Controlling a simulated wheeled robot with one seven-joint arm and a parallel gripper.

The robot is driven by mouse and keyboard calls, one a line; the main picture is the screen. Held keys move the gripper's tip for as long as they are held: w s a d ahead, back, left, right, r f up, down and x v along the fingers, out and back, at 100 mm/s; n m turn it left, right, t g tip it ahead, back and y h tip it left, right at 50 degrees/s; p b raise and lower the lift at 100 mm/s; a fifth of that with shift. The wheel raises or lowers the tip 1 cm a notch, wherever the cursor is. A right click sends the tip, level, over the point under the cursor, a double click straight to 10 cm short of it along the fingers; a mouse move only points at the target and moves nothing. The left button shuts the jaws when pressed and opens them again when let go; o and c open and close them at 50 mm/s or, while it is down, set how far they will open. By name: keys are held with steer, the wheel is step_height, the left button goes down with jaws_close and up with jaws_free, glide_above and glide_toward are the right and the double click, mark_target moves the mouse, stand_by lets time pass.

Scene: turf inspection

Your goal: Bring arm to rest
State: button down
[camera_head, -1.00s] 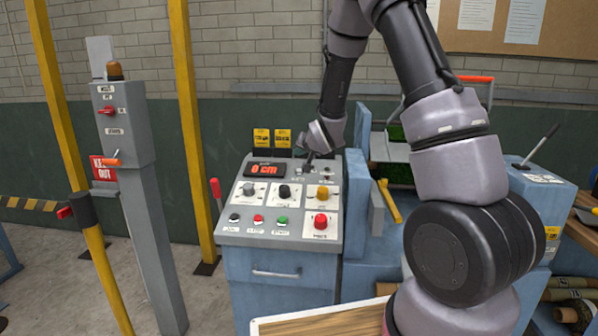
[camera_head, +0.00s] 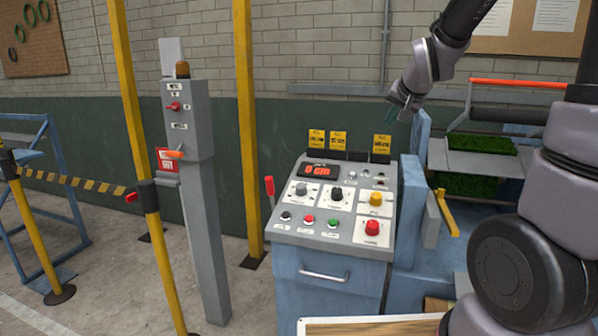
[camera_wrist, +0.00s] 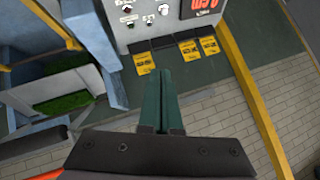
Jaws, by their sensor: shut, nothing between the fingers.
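My gripper (camera_head: 397,105) is up in the air above and behind the right back corner of the control console (camera_head: 331,270), clear of its panel. In the wrist view, my gripper's green fingers (camera_wrist: 162,98) are together with nothing between them. The console's sloped panel has several knobs and buttons, a red button (camera_head: 372,228) and a red display (camera_head: 320,172) that reads 0 cm. Part of the panel also shows upside down in the wrist view (camera_wrist: 150,25).
A grey post (camera_head: 197,200) with a red switch stands left of the console. Yellow poles (camera_head: 247,120) rise beside it. A blue machine with green turf (camera_head: 478,186) stands right. A brick wall is behind. A wooden board (camera_head: 375,328) edges the bottom.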

steer(key=s+r+g, duration=0.1)
steer(key=s+r, duration=0.1)
steer(key=s, duration=1)
steer(key=s+r+n+g+y, duration=0.1)
steer(key=s+r, duration=0.2)
steer(key=s, duration=0.9)
steer(key=shift+s+a+r+g, duration=0.25)
steer(key=shift+s+r+g, duration=0.1)
steer(key=shift+s+g, duration=0.05)
